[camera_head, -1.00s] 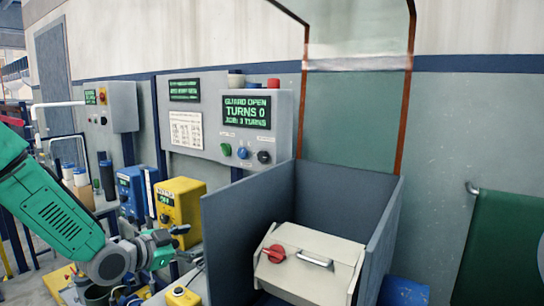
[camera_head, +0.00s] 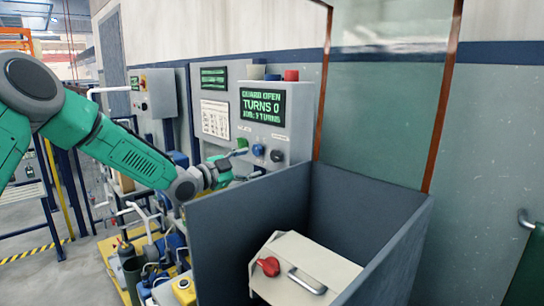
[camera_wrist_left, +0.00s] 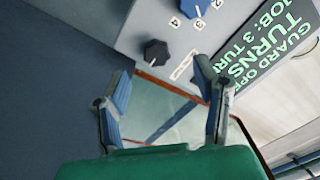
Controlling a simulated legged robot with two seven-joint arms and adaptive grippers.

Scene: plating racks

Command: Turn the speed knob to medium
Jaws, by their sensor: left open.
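The control panel (camera_head: 300,110) carries a blue knob (camera_head: 258,150) and, to its right, a black knob (camera_head: 277,155). The left wrist view shows the black knob (camera_wrist_left: 156,52) and part of the blue knob (camera_wrist_left: 197,8), with numbers beside the blue one. The small labels are not legible, so I cannot tell which is the speed knob. My left gripper (camera_head: 248,164) is open and empty, just in front of the panel. In the left wrist view its fingertips (camera_wrist_left: 163,72) lie on either side below the black knob, apart from it. My right gripper is not in view.
The panel's display (camera_head: 263,107) reads guard open, turns 0. A grey open-topped enclosure (camera_head: 245,225) stands below and right of my gripper, its wall close to the arm. Inside is a pale box with a red knob (camera_head: 268,266) and a handle (camera_head: 306,281).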

